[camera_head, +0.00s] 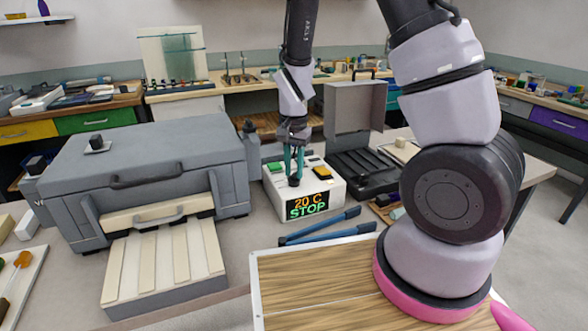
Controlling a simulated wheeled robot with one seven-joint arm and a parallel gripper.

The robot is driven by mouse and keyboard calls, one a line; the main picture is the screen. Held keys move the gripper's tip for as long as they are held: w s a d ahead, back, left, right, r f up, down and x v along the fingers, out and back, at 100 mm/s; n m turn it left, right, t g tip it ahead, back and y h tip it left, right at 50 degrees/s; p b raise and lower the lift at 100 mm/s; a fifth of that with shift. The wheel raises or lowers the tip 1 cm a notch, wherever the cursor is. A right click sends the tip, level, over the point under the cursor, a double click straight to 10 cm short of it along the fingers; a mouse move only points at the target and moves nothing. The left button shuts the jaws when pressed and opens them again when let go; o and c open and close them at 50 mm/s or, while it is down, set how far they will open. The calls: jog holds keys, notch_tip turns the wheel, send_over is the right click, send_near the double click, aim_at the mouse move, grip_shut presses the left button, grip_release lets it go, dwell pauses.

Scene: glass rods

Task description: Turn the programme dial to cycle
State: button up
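A white control box (331,191) stands on the bench in the middle of the view. Its front display (307,205) reads "20 C" in orange and "STOP" in green. A dark programme dial (294,181) is on the box's top, partly hidden by my fingers. My gripper (294,172) points down over the box, with its two teal fingers a little apart at the dial. I cannot tell whether they touch or grip the dial. The dial's pointer and any markings are too small to read.
A green button (275,167) and an amber button (322,173) flank the dial. A large grey lidded kiln-like unit (150,165) stands close at left. An open black case (365,172) is at right. Blue-handled tongs (325,232) lie in front of the box.

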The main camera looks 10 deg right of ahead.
jog(key=shift+o, duration=0.2)
notch_tip(320, 180, up, 11)
jog(key=shift+f, duration=0.15)
dwell(0.4)
notch_tip(320, 180, up, 13)
jog(key=n+t+y, duration=0.1)
jog(key=t+y, duration=0.1)
jog(key=t, duration=0.1)
send_over(294, 173)
jog(key=s+d, duration=0.4)
jog(key=d, duration=0.2)
jog(key=s+d+r+n+t, duration=0.1)
jog(key=s+d+r+t, duration=0.3)
jog(key=s+r, duration=0.5)
jog(key=shift+s+d+r+n, duration=0.25)
jog(key=shift+s+d+n, duration=0.15)
jog(key=shift+s+d, duration=0.1)
jog(key=shift+w, duration=0.1)
